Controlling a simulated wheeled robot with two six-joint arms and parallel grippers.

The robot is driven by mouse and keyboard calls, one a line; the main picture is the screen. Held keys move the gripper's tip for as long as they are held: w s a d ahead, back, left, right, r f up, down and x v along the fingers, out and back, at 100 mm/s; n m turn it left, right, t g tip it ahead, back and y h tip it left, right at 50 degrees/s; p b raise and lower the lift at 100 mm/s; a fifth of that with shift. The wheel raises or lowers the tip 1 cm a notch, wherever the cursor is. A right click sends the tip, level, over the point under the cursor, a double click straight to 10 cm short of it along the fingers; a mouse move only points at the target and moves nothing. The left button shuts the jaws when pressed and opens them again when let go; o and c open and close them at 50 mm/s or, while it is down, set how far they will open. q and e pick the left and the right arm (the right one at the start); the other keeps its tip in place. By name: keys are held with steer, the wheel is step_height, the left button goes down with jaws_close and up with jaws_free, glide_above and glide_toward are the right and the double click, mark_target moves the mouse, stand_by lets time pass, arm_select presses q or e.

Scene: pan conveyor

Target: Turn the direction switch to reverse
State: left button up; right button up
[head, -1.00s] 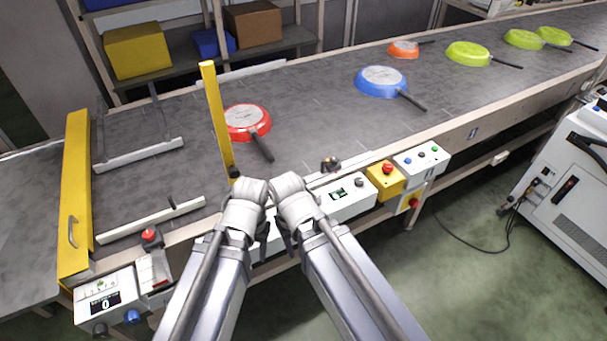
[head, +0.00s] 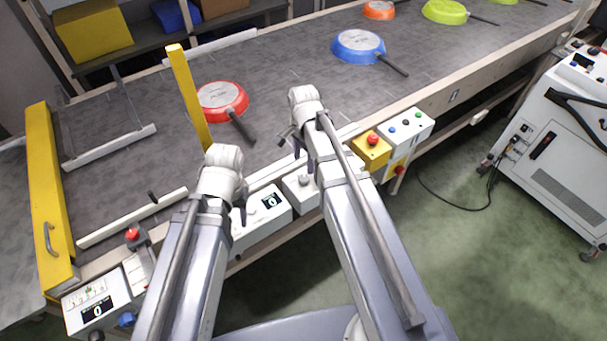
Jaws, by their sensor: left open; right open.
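A white control box (head: 262,219) with a small display reading 0 is on the near side rail of the conveyor. My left gripper (head: 241,208) is open and points down in front of the display box. My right gripper (head: 296,152) is open and empty, above and slightly behind the knob box.
A yellow box with a red button (head: 371,150) and a white button panel (head: 408,130) lie to the right. A yellow post (head: 188,95) stands left of the red pan.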

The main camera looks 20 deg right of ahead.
mark_target(304, 178)
steer(key=shift+f+b, duration=3.95)
jaws_close()
